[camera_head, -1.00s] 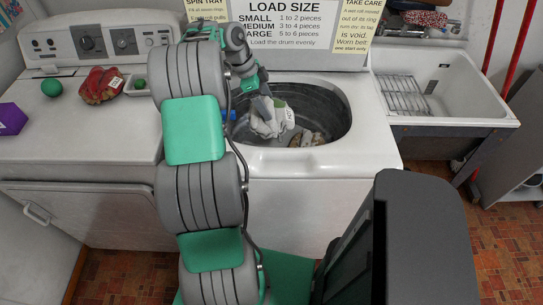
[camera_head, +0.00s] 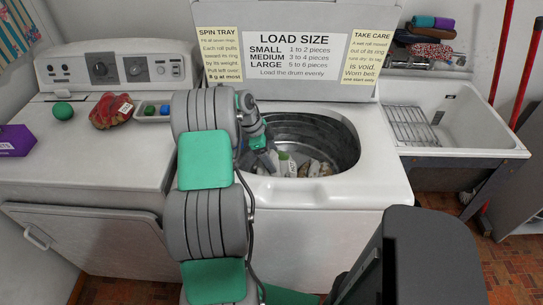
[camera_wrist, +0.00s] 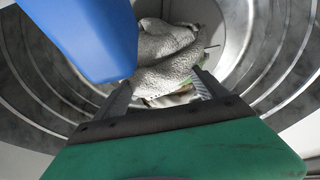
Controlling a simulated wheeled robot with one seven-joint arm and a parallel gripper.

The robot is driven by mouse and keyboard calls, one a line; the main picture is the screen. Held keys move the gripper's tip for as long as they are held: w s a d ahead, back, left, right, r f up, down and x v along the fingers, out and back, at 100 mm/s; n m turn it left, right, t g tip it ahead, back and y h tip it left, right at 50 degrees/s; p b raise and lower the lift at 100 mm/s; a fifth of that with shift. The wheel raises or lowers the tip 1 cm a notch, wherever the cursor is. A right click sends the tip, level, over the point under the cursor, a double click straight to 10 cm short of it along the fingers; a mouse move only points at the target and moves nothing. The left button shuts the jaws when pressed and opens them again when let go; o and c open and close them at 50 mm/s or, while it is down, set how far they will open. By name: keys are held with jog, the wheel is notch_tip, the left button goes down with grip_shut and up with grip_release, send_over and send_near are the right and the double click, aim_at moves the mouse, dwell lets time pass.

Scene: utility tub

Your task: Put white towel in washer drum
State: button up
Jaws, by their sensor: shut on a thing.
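The washer drum (camera_head: 330,130) is an open grey metal tub in the top of the white washer. My gripper (camera_head: 268,156) reaches down into its left side. In the wrist view my gripper (camera_wrist: 163,88) is shut on the white towel (camera_wrist: 165,65), a bunched, rough, greyish-white cloth between the fingers. The towel (camera_head: 283,162) hangs low inside the drum in the head view. Whether it touches the drum floor I cannot tell. Other pale and tan cloth lies at the drum bottom, partly hidden by the towel.
A blue shape (camera_wrist: 85,35) blocks the wrist view's upper left. A signboard (camera_head: 295,55) stands behind the drum. On the left machine are a green ball (camera_head: 63,110), a red patterned bundle (camera_head: 111,110) and a small tray (camera_head: 152,112). A sink (camera_head: 455,110) stands right.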

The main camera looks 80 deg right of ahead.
jog(key=shift+f+b, duration=0.45)
jog(key=shift+f, duration=0.2)
jog(key=o, duration=1.9)
jog(key=p+v, duration=0.1)
jog(key=v, duration=1.2)
jog(key=shift+s+r, duration=0.1)
jog(key=shift+r, duration=0.05)
jog(key=shift+s+d, duration=0.1)
